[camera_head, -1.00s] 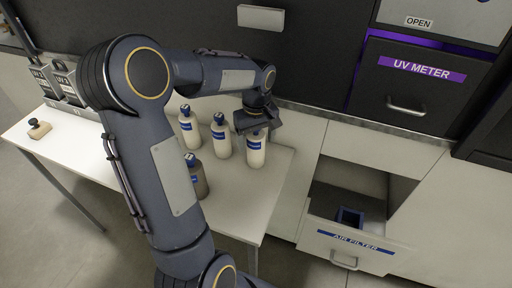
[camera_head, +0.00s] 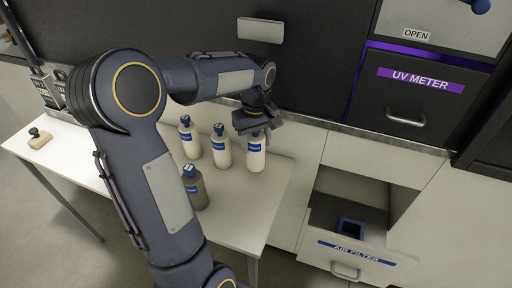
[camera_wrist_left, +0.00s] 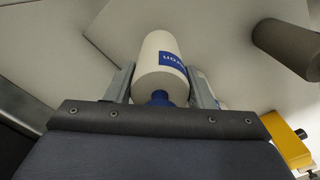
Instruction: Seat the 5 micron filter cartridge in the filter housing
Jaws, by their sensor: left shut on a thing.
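Several cartridge-like cylinders with blue caps and blue labels stand on the white table (camera_head: 245,215): a left white one (camera_head: 190,140), a middle white one (camera_head: 221,150) and a grey-brown one (camera_head: 197,193). My left gripper (camera_head: 256,134) is shut around the cap end of the right white cartridge (camera_head: 256,158), which is upright. In the left wrist view this cartridge (camera_wrist_left: 158,62) sits between the fingers of the gripper (camera_wrist_left: 162,92). Its label shows only its last letters, so I cannot confirm 5 micron. I cannot identify the filter housing. My right gripper is not in view.
The open AIR FILTER drawer (camera_head: 362,252) holds a blue square frame (camera_head: 350,228). Above are the closed UV METER drawer (camera_head: 421,101) and a panel marked OPEN (camera_head: 440,18). A small block with a dark knob (camera_head: 39,138) lies at the table's left end.

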